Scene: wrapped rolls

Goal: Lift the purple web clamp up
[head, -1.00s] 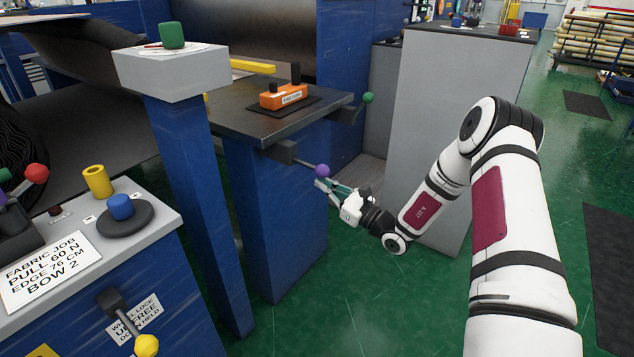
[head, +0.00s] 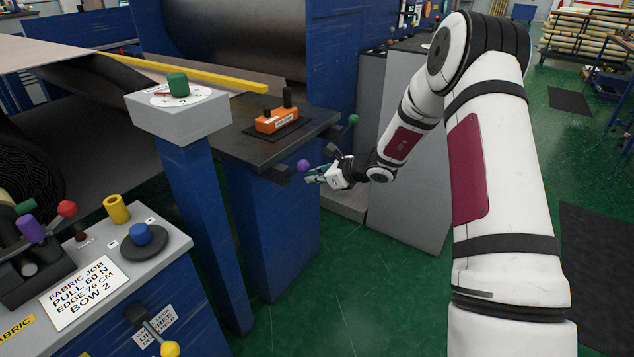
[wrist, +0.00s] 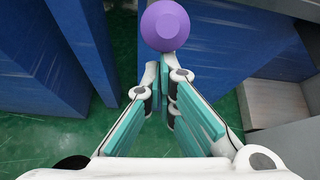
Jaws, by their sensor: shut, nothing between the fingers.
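The purple web clamp is a lever with a round purple knob (head: 303,165) at its end. It sticks out from the front edge of the dark table, and its lever slopes slightly up toward the knob. My gripper (head: 313,178) is just right of and below the knob in the head view. In the wrist view the knob (wrist: 165,25) is at the top centre, just beyond the fingertips (wrist: 164,72). The fingers are shut with nothing between them. I cannot tell whether the tips touch the knob; the lever behind it is hidden in the wrist view.
A green-knobbed lever (head: 354,119) is at the table's right. An orange block (head: 277,120) sits on the table (head: 237,143). A grey cabinet (head: 412,205) stands behind my arm. A pedestal with a green knob (head: 177,84) and a control console (head: 165,243) are left. Green floor is open below.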

